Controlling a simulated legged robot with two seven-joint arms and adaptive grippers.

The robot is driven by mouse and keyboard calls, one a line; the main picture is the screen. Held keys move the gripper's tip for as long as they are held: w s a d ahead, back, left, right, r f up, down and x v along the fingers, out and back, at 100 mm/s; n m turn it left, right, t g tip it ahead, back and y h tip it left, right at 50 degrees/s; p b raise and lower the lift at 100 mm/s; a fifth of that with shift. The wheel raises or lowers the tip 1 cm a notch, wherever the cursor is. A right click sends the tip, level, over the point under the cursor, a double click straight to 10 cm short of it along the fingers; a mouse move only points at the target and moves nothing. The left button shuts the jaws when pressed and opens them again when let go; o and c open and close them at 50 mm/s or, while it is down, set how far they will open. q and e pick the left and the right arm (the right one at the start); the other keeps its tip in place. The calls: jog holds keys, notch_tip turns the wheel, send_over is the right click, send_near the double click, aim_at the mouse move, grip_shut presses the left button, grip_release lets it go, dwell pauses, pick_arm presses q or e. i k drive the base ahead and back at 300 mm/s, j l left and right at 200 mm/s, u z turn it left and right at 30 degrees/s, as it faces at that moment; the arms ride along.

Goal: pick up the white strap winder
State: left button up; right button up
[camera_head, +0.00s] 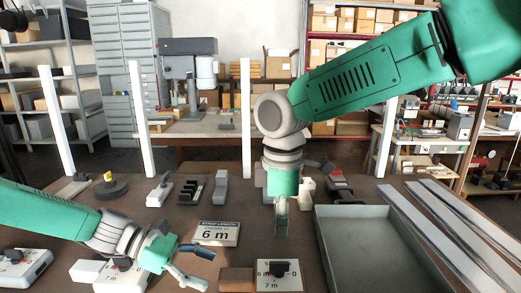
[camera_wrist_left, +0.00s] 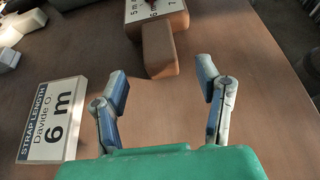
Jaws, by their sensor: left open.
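A white strap winder (camera_head: 86,271) lies at the near left of the table in the head view: a white block beside a pale dial plate with a dark knob. My left forearm and wrist hide part of it. My left gripper (camera_head: 194,263) is right of it, apart from it. In the left wrist view my left gripper (camera_wrist_left: 162,84) is open, with nothing between its fingers. My right gripper (camera_head: 281,218) points down near the middle of the table; its jaws are too small to judge.
A brown-ended winder (camera_head: 237,280) lies right of my left gripper. A "6 m" sign (camera_head: 218,233) stands behind it. Another pale winder (camera_head: 22,268) is at far left. A grey tray (camera_head: 372,213) and long profiles (camera_head: 455,235) fill the right side.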

aim_at(106, 278)
jog(key=k, duration=1)
